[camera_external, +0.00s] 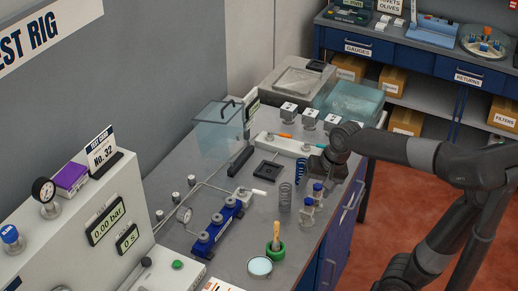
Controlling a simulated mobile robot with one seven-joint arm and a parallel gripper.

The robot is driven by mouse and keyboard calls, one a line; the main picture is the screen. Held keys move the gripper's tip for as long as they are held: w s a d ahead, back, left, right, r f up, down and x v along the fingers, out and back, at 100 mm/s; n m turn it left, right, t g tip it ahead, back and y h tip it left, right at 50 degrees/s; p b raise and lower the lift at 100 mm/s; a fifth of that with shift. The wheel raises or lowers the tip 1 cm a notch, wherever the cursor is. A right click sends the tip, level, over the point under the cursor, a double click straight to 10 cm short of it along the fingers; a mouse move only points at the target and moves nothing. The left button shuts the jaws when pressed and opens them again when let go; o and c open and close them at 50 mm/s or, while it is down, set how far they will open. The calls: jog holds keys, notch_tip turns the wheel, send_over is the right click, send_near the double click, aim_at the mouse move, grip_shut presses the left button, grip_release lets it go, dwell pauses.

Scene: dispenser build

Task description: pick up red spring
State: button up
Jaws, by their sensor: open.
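I cannot make out a red spring; it may be hidden by my gripper or arm. A dark blue coil spring (300,170) stands upright on the grey bench. A grey coil spring (285,197) stands upright nearer the camera. My gripper (321,176) is open and low over the right part of the bench, just right of the blue spring. Its fingertips are small and dark here, and I cannot tell what is between or under them.
Small clear bottles with blue tops (312,199) stand close below my gripper. A blue manifold (217,227), a green pot (275,249) and a white dish (260,266) are nearer the camera. White blocks (309,118) stand behind my gripper. The bench's right edge is close.

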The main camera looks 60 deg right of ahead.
jog(key=w+d+f+m+g, duration=0.1)
jog(key=d+f+m, duration=0.1)
jog(key=d+m, duration=0.6)
jog(key=w+d+f+m+g, duration=0.1)
jog(key=w+d+f+m, duration=0.1)
jog(key=d+m, duration=0.7)
jog(key=w+d+f+m+g, duration=0.1)
jog(key=d+f+m, duration=0.2)
jog(key=d+m, duration=0.6)
jog(key=shift+w+d+f+g+h, duration=0.1)
jog(key=shift+w+d+g, duration=0.05)
jog(key=shift+d, duration=0.9)
jog(key=shift+w+d+f+g+h, duration=0.1)
jog(key=shift+d, duration=1)
jog(key=shift+w+d+f+g+h, duration=0.1)
jog(key=shift+w+d+g, duration=0.05)
jog(key=shift+d, duration=0.9)
jog(key=shift+d+f, duration=0.15)
jog(key=shift+f, duration=0.1)
notch_tip(320, 180, down, 5)
jog(key=f, duration=0.5)
jog(key=shift+w+d+f, duration=0.15)
jog(key=shift+w+d, duration=0.15)
jog(key=shift+w, duration=0.1)
jog(key=c, duration=1.1)
